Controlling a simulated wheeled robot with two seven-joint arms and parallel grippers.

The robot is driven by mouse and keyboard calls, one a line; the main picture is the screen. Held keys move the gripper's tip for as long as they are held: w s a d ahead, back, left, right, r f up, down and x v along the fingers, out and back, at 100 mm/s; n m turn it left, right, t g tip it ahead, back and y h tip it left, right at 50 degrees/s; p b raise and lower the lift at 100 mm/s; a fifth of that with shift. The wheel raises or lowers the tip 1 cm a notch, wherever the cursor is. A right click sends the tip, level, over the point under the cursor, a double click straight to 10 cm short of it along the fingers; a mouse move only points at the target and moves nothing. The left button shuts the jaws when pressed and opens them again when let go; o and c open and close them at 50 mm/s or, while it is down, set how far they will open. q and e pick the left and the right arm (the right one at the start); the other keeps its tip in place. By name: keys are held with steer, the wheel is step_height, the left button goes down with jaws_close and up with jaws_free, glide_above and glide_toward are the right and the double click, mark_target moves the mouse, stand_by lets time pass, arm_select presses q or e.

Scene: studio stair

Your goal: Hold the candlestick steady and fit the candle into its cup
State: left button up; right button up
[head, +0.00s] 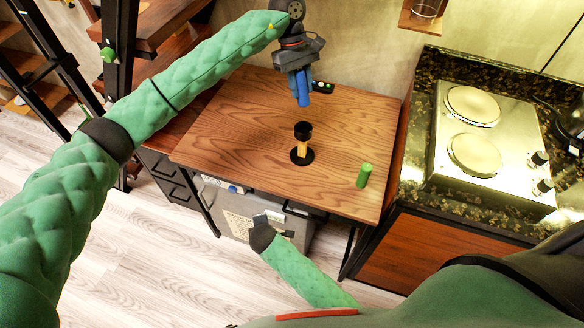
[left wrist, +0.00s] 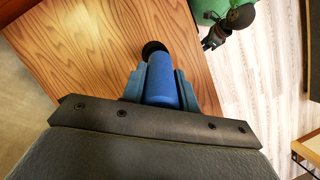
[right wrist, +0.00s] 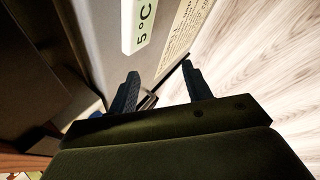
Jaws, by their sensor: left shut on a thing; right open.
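The candlestick (head: 302,149), with a black base, a yellow-orange stem and a black cup, stands upright on the wooden table (head: 235,120). My left gripper (head: 302,80) is shut on a blue candle (head: 303,97), held above the table behind the candlestick in the head view. In the left wrist view the blue candle (left wrist: 161,82) sits between the fingers, and the black cup (left wrist: 153,48) shows beyond its end, apart from it as seen from the head. My right gripper (right wrist: 160,85) is open and empty, low in front of the table; it also shows in the head view (head: 270,222).
A green cylinder (head: 364,175) stands on the table's right side. A small dark object with coloured spots (head: 323,87) lies at the back. A grey cabinet (head: 236,209) is under the table, close to my right gripper. A hotplate (head: 474,130) is to the right.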

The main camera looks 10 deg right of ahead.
steer(key=w+a+r+n+t, duration=0.2)
steer(key=w+a+r+n, duration=0.15)
steer(key=r, duration=0.35)
steer(key=w+a+r+n+t, duration=0.2)
steer(key=a+r+n, duration=0.15)
steer(key=r, duration=0.45)
steer(key=w+a+r+n+t, duration=0.2)
steer(key=w+r+n, duration=0.1)
steer(key=r+n, duration=0.3)
steer(key=m+t+h, duration=0.2)
steer(key=h, duration=0.8)
glide_toward(304, 140)
steer(key=w+f, duration=0.1)
steer(key=f, duration=0.2)
steer(key=w+f, duration=0.1)
steer(key=f, duration=0.1)
steer(key=shift+w+f, duration=0.2)
steer(key=shift+w, duration=0.1)
steer(key=shift+w+d, duration=0.4)
steer(key=shift+d, duration=0.05)
steer(key=x, duration=1.1)
